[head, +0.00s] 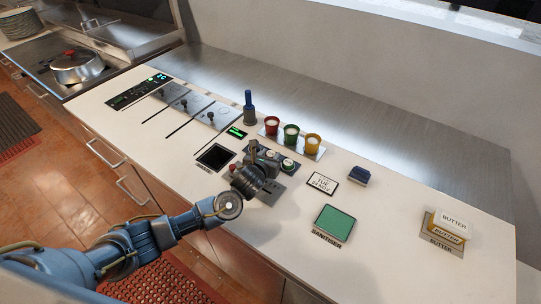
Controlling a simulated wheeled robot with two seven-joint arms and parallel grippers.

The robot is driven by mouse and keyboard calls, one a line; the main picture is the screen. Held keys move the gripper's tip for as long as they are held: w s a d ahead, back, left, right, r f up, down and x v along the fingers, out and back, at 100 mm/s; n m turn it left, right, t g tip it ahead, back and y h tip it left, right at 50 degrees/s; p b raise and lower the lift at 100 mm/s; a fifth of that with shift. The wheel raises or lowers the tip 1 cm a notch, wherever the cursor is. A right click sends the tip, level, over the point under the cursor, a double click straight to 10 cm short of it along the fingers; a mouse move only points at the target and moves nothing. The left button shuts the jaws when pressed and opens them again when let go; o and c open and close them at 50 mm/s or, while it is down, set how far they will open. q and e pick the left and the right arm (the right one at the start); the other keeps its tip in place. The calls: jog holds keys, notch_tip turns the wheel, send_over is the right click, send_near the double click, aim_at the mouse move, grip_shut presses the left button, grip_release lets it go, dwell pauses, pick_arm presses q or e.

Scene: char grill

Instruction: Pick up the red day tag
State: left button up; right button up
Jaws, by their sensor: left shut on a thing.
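I cannot make out a separate red day tag. A red container (271,125) with a white top stands left in a row with a green one (291,134) and a yellow one (313,143). My left gripper (268,160) is low over the counter, in front of that row, and apart from it. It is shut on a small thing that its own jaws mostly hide. A small round white-topped item (288,164) with a dark green rim shows beside the jaws. A card reading TUE (322,183) lies flat to the right. My right gripper is not in view.
A black square pad (215,157) lies left of the gripper. A blue-handled tool (249,107) stands upright behind. A green sanitiser pad (333,223), a dark blue block (359,175) and butter packs (450,223) are to the right. Bare counter lies between them.

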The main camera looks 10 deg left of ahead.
pick_arm(q)
jog(key=shift+r, duration=0.1)
jog(key=shift+r+b, duration=0.3)
notch_tip(320, 180, up, 2)
jog(key=shift+r+b, duration=0.15)
jog(key=shift+b, duration=0.5)
jog(key=s+a+r+b, duration=0.1)
jog(key=s+a+r, duration=0.3)
jog(key=r, duration=0.3)
jog(key=s+a+r+n+y+b, duration=0.1)
jog(key=s+a+r, duration=0.4)
jog(key=s+r, duration=0.2)
jog(key=shift+s+r+y, duration=0.25)
jog(key=shift+r+y, duration=0.05)
jog(key=shift+r, duration=0.15)
